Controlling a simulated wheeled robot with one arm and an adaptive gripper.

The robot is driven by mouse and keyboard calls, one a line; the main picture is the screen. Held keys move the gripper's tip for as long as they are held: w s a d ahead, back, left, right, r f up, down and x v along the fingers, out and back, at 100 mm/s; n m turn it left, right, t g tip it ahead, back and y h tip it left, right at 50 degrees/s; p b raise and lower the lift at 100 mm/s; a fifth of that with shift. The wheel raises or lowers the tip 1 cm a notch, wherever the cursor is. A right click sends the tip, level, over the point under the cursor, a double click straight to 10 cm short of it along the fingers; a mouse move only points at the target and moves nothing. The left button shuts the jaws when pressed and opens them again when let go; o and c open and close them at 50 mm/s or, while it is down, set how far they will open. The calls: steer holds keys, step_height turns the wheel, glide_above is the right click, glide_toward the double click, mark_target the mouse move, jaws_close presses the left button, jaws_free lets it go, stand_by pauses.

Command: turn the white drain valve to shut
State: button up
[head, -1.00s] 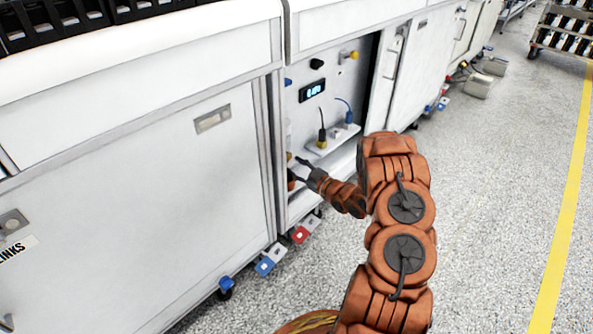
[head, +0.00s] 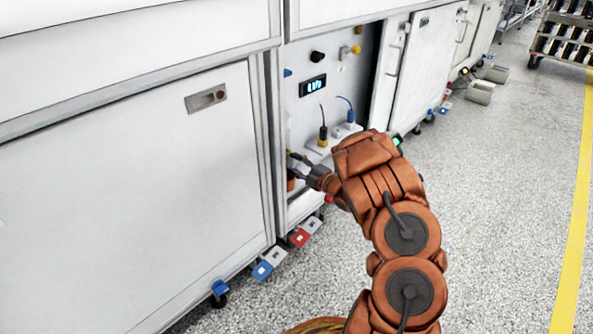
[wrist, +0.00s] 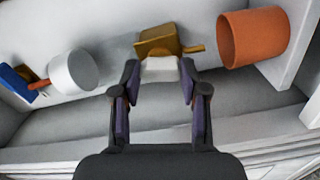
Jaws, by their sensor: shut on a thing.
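The white drain valve handle (wrist: 160,68) shows in the wrist view as a small white block on a brass-coloured body (wrist: 157,40). My gripper (wrist: 160,84) is shut on this white handle, one fingertip at each side of it. In the head view my gripper (head: 293,167) reaches into the lower left of the open cabinet bay. The valve cannot be made out there. An orange cup-like cylinder (wrist: 254,38) sits to the right of the valve in the wrist view, apart from the fingers.
In the wrist view a white cylinder (wrist: 73,72) and a blue part (wrist: 20,83) lie to the left. In the head view the bay holds a lit display (head: 312,86), a black knob (head: 317,57) and cables plugged into a white ledge. Red and blue pedals are below.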

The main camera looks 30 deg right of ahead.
steer(key=shift+n, duration=1.3)
steer(key=o, duration=1.1)
steer(key=shift+o, duration=0.2)
steer(key=v, duration=1.2)
